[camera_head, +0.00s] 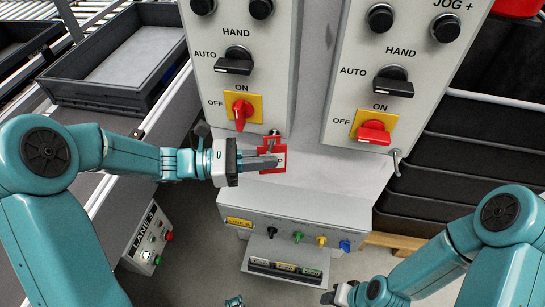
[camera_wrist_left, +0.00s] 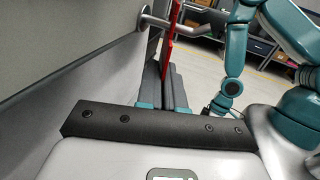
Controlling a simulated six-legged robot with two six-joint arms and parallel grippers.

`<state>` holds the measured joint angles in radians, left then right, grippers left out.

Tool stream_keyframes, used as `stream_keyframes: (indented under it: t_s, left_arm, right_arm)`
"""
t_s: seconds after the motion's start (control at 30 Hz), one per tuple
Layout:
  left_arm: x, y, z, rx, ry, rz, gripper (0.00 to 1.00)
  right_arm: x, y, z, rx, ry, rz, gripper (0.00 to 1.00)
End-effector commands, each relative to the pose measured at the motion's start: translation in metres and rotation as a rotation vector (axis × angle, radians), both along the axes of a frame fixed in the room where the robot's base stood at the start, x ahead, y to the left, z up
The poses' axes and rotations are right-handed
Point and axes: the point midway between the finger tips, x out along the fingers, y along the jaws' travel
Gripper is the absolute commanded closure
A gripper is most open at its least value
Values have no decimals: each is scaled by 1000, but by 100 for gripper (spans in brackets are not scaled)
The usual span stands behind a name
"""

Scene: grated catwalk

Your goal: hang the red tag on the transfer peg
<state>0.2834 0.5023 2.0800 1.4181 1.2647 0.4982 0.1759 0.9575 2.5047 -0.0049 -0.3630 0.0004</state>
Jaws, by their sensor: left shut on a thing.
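The red tag (camera_head: 265,143) has a white label and is at the lower edge of the left switch panel. My left gripper (camera_head: 268,162) is shut on it. In the left wrist view, the red tag (camera_wrist_left: 170,28) shows edge-on between the fingers (camera_wrist_left: 167,92). A metal peg (camera_wrist_left: 203,30) shows on both sides of the tag; whether it passes through the tag's hole is not clear. A second peg (camera_head: 397,161), bare, is at the lower right of the right panel. My right gripper (camera_head: 340,295) is low at the bottom edge, its jaws unclear.
Red rotary switches (camera_head: 241,112) and (camera_head: 374,132) stick out above the pegs. A lower box with coloured plugs (camera_head: 298,237) is below. A grey tray (camera_head: 120,60) stands on the conveyor at left. Dark crates (camera_head: 455,150) are stacked at right.

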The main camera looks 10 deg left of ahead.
Motion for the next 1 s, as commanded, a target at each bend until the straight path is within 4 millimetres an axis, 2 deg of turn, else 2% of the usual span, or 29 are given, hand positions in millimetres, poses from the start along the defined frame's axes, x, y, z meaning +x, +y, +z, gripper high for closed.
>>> stream_keyframes:
  t_s: [0.33, 1.0]
  left_arm:
    - [-1, 0, 0, 0, 0, 0, 100]
    - [-17, 0, 0, 0, 0, 0, 100]
  right_arm:
    - [0, 0, 0, 0, 0, 0, 57]
    - [0, 0, 1, 0, 0, 0, 57]
